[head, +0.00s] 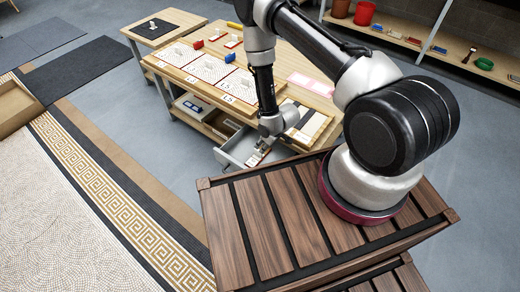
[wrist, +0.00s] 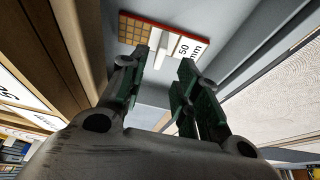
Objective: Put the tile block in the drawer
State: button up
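The tile block (wrist: 138,34) is a flat piece with a tan and red grid, a white upright grip and a white end marked "50 mm". In the wrist view it lies on a grey surface that looks like the drawer's floor, just beyond my fingertips. My gripper (wrist: 158,66) is open, with a clear gap between its fingers and nothing held. In the head view my gripper (head: 264,146) is low over the pulled-out grey drawer (head: 226,158), with the block (head: 257,157) small and partly hidden below it.
The wooden worktable (head: 165,72) above the drawer carries mosaic panels (head: 208,68) and small red and blue blocks. A lower shelf (head: 196,110) is left of the drawer. A small side table (head: 150,40) stands behind. Grey floor is clear at left of the drawer.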

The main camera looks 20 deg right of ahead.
jog(key=w+d+r+m+h, duration=0.1)
jog(key=w+d+r, duration=0.15)
jog(key=r, duration=0.75)
jog(key=w+d+r, duration=0.1)
jog(key=w+r, duration=0.2)
jog(key=r, duration=0.7)
jog(key=s+d+r+m+h, duration=0.1)
jog(key=d+r, duration=0.2)
jog(key=r, duration=0.8)
jog(key=s+d+r+m, duration=0.1)
jog(key=d+r, duration=0.2)
jog(key=r, duration=0.8)
jog(key=s+d+r+m+h, duration=0.1)
jog(key=s+d+r+m, duration=0.2)
jog(key=s+r, duration=1.35)
jog(key=s, duration=0.4)
jog(key=s+d+r+m, duration=0.1)
jog(key=s+r, duration=0.2)
jog(key=s, duration=0.4)
jog(key=shift+r, duration=0.3)
